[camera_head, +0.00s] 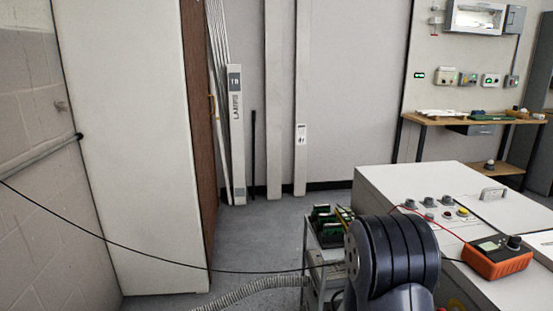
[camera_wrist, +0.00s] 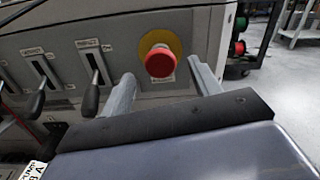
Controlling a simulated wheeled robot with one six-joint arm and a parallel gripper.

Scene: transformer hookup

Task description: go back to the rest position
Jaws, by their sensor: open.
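My gripper (camera_wrist: 160,82) shows in the wrist view with its two grey fingers apart and nothing between them. Beyond the fingers is a red emergency button (camera_wrist: 160,61) on a yellow disc, set in a grey panel. Whether a finger touches the panel cannot be told. In the head view my dark arm stands at the lower middle right, and my gripper is not visible there.
Two black levers (camera_wrist: 92,92) sit left of the fingers. In the head view an orange meter (camera_head: 497,258) rests on a white cabinet (camera_head: 400,183). A small cart (camera_head: 311,262) stands beside my arm. A black cable (camera_head: 130,247) crosses the left side. Grey floor (camera_head: 262,232) is clear behind.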

